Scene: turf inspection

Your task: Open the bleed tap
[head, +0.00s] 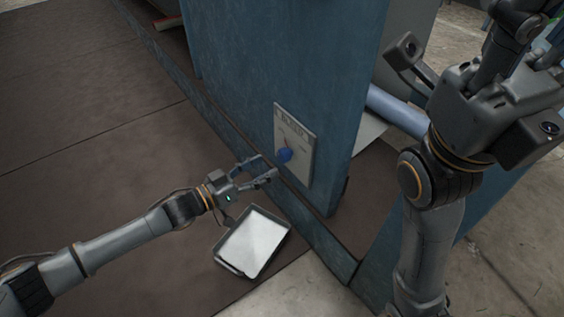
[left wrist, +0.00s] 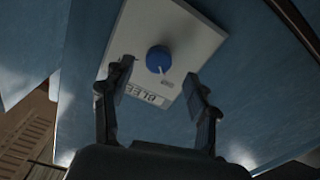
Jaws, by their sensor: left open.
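The bleed tap is a round blue knob (head: 285,155) on a pale plate (head: 304,143) on the blue side panel. In the left wrist view the knob (left wrist: 159,59) has a white pointer mark, and the plate (left wrist: 190,38) carries lettering starting "BLEE", seen inverted. My left gripper (head: 269,167) is open and empty, just left of the knob and apart from it. In the left wrist view its fingers (left wrist: 158,70) stand either side of the knob's line, with the knob beyond the tips. My right gripper (head: 455,65) is raised at the upper right, partly cut off.
Brown floor (head: 90,120) lies clear at left.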

